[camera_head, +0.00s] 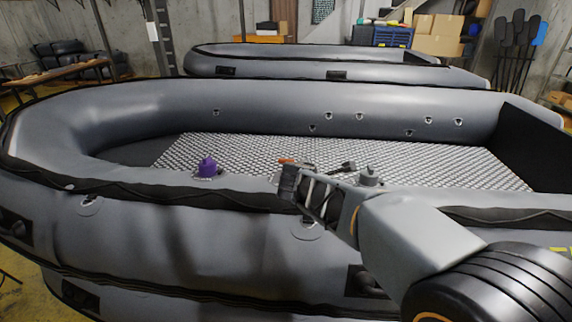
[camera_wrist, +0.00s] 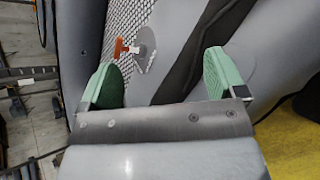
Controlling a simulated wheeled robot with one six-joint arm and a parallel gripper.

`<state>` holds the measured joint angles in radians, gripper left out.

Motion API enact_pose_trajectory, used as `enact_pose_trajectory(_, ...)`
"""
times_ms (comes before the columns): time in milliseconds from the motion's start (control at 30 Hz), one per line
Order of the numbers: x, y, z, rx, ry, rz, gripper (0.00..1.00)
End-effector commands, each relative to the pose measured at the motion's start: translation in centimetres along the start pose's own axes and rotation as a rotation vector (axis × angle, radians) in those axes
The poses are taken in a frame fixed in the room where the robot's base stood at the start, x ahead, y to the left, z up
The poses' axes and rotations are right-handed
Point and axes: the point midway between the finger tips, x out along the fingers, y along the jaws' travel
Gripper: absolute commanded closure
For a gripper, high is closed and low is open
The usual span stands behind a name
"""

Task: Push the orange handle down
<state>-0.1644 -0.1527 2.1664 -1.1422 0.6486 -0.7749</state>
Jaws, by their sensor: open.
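The orange handle (camera_head: 286,161) is small and shows on the near tube of the grey inflatable boat (camera_head: 130,210), just beyond my gripper (camera_head: 292,186). In the wrist view the orange handle (camera_wrist: 119,48) sticks out beside a grey round plate (camera_wrist: 146,60), with the patterned floor behind it. My gripper (camera_wrist: 161,78) is open and empty, its two green-padded fingers wide apart. The handle lies ahead of the fingers, nearer the left one, and appears apart from both. In the head view my gripper hides part of the area around the handle.
A purple fitting (camera_head: 207,168) stands on the near tube to the left. A grey fitting (camera_head: 369,177) stands to the right, partly behind my arm. A second boat (camera_head: 300,55) lies behind. The boat's patterned floor (camera_head: 400,165) is largely clear.

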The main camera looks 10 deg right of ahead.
Motion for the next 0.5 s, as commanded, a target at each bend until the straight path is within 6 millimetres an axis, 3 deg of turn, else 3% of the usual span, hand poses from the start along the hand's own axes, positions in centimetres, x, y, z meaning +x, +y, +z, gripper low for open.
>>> enact_pose_trajectory(100,2.2,3.2,-2.6,-0.368,-0.031,0.112,0.11)
enact_pose_trajectory(200,3.3,5.2,-4.5,-0.612,-0.057,0.188,0.11)
enact_pose_trajectory(333,4.0,6.9,-6.4,-0.827,-0.084,0.256,0.11)
enact_pose_trajectory(500,5.0,8.0,-7.6,-0.95,-0.103,0.295,0.11)
